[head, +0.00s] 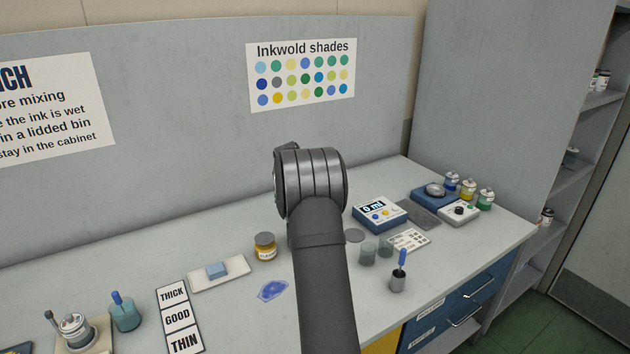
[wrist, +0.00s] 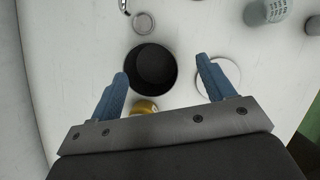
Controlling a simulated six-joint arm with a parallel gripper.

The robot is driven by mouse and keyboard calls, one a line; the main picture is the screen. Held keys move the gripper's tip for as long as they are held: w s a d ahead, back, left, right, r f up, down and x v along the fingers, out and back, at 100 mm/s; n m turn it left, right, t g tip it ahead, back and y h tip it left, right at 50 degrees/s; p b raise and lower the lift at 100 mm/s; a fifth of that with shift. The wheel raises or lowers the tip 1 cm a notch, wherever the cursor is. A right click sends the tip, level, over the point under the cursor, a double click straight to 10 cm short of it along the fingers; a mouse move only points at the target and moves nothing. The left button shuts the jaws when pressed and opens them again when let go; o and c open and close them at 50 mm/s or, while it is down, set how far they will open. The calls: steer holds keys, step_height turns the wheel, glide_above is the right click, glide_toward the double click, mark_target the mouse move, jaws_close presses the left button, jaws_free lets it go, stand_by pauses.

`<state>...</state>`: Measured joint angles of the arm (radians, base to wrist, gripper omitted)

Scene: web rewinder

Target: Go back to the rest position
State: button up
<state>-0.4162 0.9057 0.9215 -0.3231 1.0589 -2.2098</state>
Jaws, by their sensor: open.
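My gripper (wrist: 162,72) is open in the wrist view, its two blue fingers apart with nothing held between them. It is above the bench (wrist: 75,50). A round black open container (wrist: 150,72) shows between and beyond the fingertips; I cannot tell the height gap. In the head view my arm rises in the middle of the picture and hides my gripper and part of the bench behind it. No rest position is marked in either view.
An amber jar (head: 265,247) stands left of my arm. Small bottles (head: 467,189) stand far right. The wall panel (head: 180,120) stands behind.

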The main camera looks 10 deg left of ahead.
steer(key=o, duration=0.3)
steer(key=shift+o, duration=0.8)
steer(key=shift+s+a+r, duration=0.2)
steer(key=shift+s+r, duration=0.05)
steer(key=s+a+r+m+g+y, duration=0.1)
steer(key=s+a+r+y, duration=0.1)
steer(key=s+a+r, duration=0.45)
steer(key=s+a+r+m+g+y, duration=0.1)
steer(key=s+r+m+y, duration=0.15)
steer(key=s, duration=0.65)
steer(key=s+a+r+m+g+y, duration=0.1)
steer(key=s+a+r+y, duration=0.1)
steer(key=s+a+r, duration=0.4)
step_height(320, 180, down, 10)
steer(key=a, duration=0.1)
steer(key=shift+a+f, duration=0.2)
steer(key=shift+a, duration=0.15)
steer(key=shift+s, duration=0.1)
steer(key=v, duration=1)
steer(key=shift+a+r, duration=0.1)
steer(key=shift+a, duration=0.05)
